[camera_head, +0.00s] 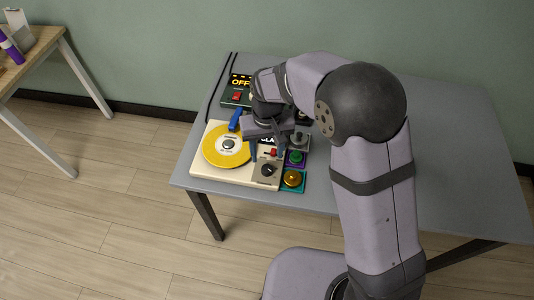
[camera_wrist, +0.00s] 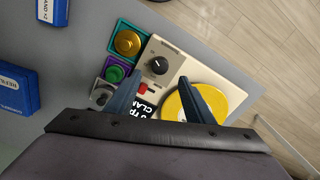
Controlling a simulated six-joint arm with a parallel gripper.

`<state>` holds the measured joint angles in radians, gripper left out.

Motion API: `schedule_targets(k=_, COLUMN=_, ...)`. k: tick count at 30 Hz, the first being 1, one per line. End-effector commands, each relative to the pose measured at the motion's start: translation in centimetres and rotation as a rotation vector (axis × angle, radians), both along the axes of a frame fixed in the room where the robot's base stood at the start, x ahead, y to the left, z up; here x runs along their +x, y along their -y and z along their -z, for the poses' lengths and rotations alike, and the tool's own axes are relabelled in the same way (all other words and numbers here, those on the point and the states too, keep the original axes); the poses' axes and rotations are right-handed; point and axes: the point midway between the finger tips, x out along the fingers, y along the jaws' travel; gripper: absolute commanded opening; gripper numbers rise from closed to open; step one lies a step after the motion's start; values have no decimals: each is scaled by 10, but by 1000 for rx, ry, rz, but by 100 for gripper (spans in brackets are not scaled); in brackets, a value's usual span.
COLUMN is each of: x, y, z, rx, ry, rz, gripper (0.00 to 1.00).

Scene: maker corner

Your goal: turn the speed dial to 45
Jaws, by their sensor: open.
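A cream machine base (camera_head: 212,181) with a yellow disc (camera_head: 213,150) sits near the front left of the grey table. A black dial (camera_head: 268,170) with a white pointer mark sits on its grey front panel; the scale is too small to read. The dial also shows in the wrist view (camera_wrist: 158,66), beyond and between my fingertips. My gripper (camera_wrist: 159,78) is open and empty above the machine, with its fingers apart and not around the dial. A small red lever (camera_wrist: 144,88) sits beside the dial.
A box reading OFF (camera_head: 240,84) is behind. Blue boxes (camera_wrist: 15,90) lie at left in the wrist view. The table's right side is clear.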

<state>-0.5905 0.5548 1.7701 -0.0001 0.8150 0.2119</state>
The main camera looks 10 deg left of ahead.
Motion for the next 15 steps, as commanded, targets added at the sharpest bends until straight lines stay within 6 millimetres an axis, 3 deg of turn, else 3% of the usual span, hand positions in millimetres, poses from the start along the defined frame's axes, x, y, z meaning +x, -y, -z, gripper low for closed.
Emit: schedule_targets(k=15, x=-1, y=0, z=-7, rx=-4, ry=-6, rz=69, gripper=48)
